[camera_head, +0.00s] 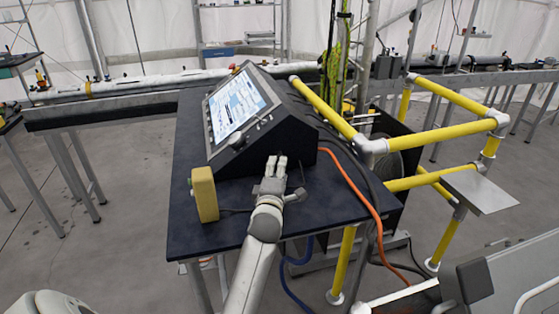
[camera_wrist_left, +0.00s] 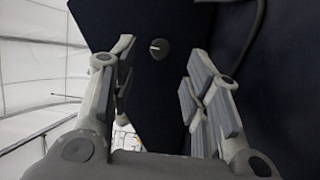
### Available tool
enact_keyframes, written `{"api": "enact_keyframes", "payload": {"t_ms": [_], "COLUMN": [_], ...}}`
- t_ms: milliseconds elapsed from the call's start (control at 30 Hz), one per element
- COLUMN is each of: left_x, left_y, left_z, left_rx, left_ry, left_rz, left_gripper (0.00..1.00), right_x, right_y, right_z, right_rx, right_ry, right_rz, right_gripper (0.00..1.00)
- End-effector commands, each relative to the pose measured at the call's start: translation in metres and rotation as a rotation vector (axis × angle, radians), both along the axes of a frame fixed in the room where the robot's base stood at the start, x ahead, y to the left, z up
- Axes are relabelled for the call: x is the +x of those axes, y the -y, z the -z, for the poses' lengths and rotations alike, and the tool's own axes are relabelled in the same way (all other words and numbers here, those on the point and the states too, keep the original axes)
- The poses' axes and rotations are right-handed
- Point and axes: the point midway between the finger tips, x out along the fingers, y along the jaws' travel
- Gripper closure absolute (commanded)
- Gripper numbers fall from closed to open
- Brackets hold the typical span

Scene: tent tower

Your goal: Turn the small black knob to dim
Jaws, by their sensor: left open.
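The small black knob (camera_wrist_left: 158,48) shows in the left wrist view as a round dark disc with a pale line across it, on the dark side panel of the console. My left gripper (camera_wrist_left: 160,75) is open there, its fingers to either side of the knob in the picture, with nothing between them. In the head view my left gripper (camera_head: 276,163) is close to the near side of the black console (camera_head: 277,140). The knob cannot be made out in the head view. Contact cannot be told. My right gripper is not in view.
The console has a lit, tilted screen (camera_head: 236,105) and stands on a dark table (camera_head: 300,208). A yellow block (camera_head: 205,194) stands left of my gripper. An orange cable (camera_head: 358,190) runs off the table's right side, near yellow rails (camera_head: 440,130).

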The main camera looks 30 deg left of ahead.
Motion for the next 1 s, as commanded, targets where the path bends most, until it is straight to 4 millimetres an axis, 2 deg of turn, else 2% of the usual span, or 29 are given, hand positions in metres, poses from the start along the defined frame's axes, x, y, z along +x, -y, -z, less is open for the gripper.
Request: {"api": "enact_keyframes", "payload": {"t_ms": [100, 300, 500, 767, 1000], "left_x": [0.017, 0.035, 0.043, 0.043, 0.043], "left_y": [-0.008, -0.018, -0.022, -0.022, -0.022], "left_z": [-0.002, -0.001, 0.000, 0.000, 0.000], "left_rx": [0.003, 0.001, 0.000, 0.000, 0.000], "left_ry": [0.000, 0.000, 0.001, 0.000, 0.000], "left_rz": [0.000, 0.001, 0.000, 0.000, 0.001], "left_gripper": [0.56, 0.56, 0.56, 0.56, 0.85], "right_x": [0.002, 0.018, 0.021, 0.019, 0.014], "right_y": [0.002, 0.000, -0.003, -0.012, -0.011], "right_z": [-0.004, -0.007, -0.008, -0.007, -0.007], "right_rx": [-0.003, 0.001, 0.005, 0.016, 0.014], "right_ry": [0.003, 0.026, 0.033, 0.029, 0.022], "right_rz": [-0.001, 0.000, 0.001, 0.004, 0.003], "right_gripper": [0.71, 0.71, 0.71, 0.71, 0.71]}}
